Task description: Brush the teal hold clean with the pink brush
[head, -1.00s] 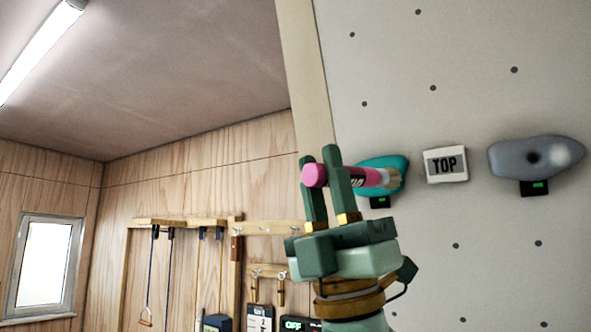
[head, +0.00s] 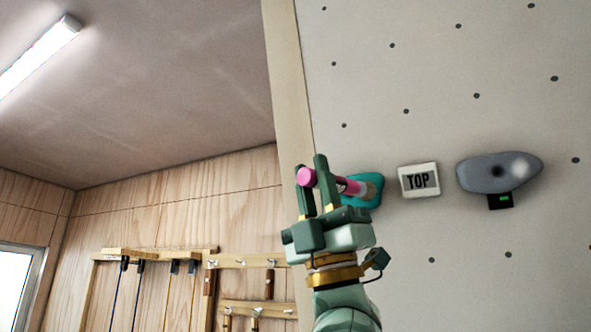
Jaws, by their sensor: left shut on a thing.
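The teal hold (head: 374,181) is on the grey climbing wall, left of the TOP sign, and is partly hidden behind my left gripper and the brush. My left gripper (head: 314,180) is shut on the pink brush (head: 352,187), which lies across its upright fingers. The brush's pink round end sticks out to the left. Its tan bristles point right and overlap the hold in the picture; I cannot tell whether they touch it. My right gripper is not in view.
A white TOP sign (head: 419,180) and a grey hold (head: 499,172) with a pale patch and a small black box (head: 500,201) below it are to the right. A wooden rack (head: 245,262) with hooks hangs at the lower left. The wall above is clear.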

